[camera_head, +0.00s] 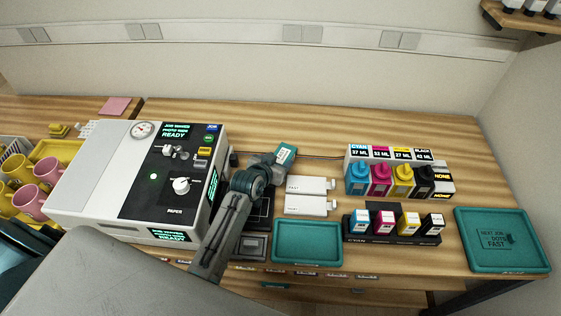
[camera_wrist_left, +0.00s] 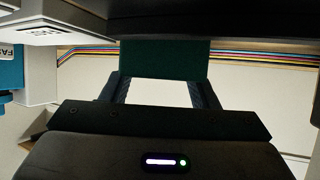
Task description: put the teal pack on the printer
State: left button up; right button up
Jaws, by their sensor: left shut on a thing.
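The teal pack (camera_head: 285,153) has a pale label and is held at the tip of my left gripper (camera_head: 274,160), near the back of the table. In the left wrist view, a dark green block, the pack (camera_wrist_left: 165,60), sits between the two fingers of my left gripper (camera_wrist_left: 160,93), which is shut on it. A dark low unit (camera_head: 256,215), which may be the printer, lies beside my left arm, partly hidden by it. Coloured lines run behind the gripper toward the ink tanks. I cannot tell whether the pack touches anything below it. My right gripper is out of view.
The white and black press (camera_head: 80,180) stands left of my arm. The back right tabletop is clear.

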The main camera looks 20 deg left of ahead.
aim_at(278, 152)
pick_arm(q)
jog(key=shift+r+p, duration=0.8)
jog(key=shift+p, duration=0.05)
notch_tip(278, 152, up, 2)
jog(key=p, duration=0.2)
jog(key=shift+r+p, duration=0.25)
jog(key=shift+p, duration=0.15)
jog(key=s+d+p, duration=0.1)
jog(key=s+p, duration=0.1)
jog(key=s, duration=0.2)
jog(key=s+d+p, duration=0.2)
jog(key=s, duration=0.3)
jog(key=s+d+r+p, duration=0.1)
jog(key=s+d+p, duration=0.1)
jog(key=s, duration=0.3)
jog(key=shift+p, duration=0.35)
jog(key=shift+s+d, duration=0.15)
jog(key=shift+s, duration=0.25)
jog(key=w+a+r+b, duration=0.1)
jog(key=w+r+b, duration=0.3)
jog(key=r+b, duration=0.2)
jog(key=w+a+r+n+y+b, duration=0.1)
jog(key=w+a+r+b, duration=0.1)
jog(key=w+r+b, duration=0.2)
notch_tip(278, 152, up, 4)
jog(key=b, duration=0.3)
jog(key=shift+a, duration=0.15)
jog(key=shift+f, duration=0.2)
